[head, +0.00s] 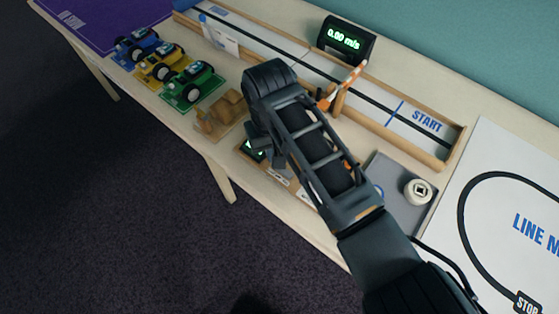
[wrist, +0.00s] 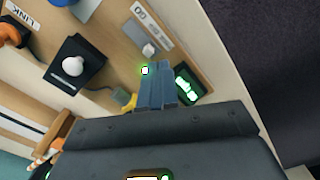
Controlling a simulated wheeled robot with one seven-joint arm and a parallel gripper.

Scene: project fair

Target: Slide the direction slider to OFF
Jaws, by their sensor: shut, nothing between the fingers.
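A wooden control board (wrist: 112,22) fills the upper part of the wrist view. A small grey-white knob (wrist: 148,50) stands beside a white label strip that reads "GO" at one end. This may be the direction slider; the OFF mark cannot be read. My gripper (wrist: 155,72) is shut and empty, its blue-grey fingers over the board just below the knob in the picture. Whether they touch anything cannot be told. A small lit white square (wrist: 145,70) shows at the fingertips. In the head view my arm hides most of the board.
A lit green display (wrist: 187,85) sits close beside the fingers. A black box with a white knob (wrist: 73,66) and an orange knob (wrist: 12,33) by a LINK label stand on the board. Toy cars (head: 190,82) and a wooden track (head: 395,118) are nearby on the table.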

